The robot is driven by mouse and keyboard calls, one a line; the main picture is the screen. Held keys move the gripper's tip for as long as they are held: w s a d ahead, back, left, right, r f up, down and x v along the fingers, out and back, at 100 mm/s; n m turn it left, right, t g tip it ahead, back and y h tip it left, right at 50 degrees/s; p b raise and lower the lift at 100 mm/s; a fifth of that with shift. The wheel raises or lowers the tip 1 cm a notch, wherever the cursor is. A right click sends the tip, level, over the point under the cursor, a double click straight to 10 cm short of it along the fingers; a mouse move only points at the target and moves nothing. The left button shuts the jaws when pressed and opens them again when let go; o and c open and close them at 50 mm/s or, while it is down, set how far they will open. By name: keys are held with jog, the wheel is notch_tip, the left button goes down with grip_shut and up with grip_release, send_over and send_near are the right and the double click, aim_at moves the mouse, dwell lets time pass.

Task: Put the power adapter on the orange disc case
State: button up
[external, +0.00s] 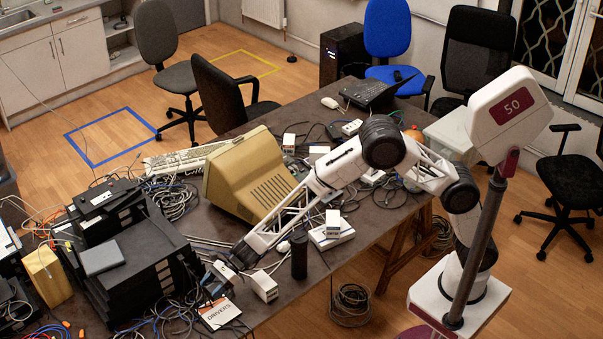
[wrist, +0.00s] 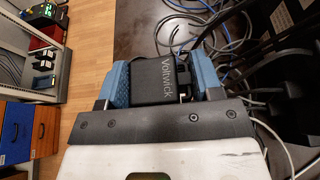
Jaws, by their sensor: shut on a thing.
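My gripper (external: 220,277) is low over the front edge of the dark table in the external view. In the wrist view my gripper (wrist: 161,66) has its blue fingers shut on the black power adapter (wrist: 161,82), marked "Voltwick". In the external view the adapter is too small and dark to separate clearly from the fingers. The disc case (external: 218,314), white and orange with "DRIVERS" lettering, lies near the table's front edge, just below my gripper in the picture. Its upper part is partly hidden by the gripper. I cannot make out the case in the wrist view.
A stack of black network boxes (external: 140,262) stands left of the gripper, with loose cables around it. A black cylinder (external: 299,254) and a white box (external: 264,286) stand close on the right. A beige monitor (external: 250,175) is behind. Little table is clear here.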

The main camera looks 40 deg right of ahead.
jog(key=shift+f, duration=0.1)
send_over(217, 312)
jog(key=shift+a+f, duration=0.1)
jog(key=shift+f, duration=2.9)
jog(key=shift+f, duration=1.85)
jog(key=shift+f, duration=0.15)
jog(key=o, duration=1)
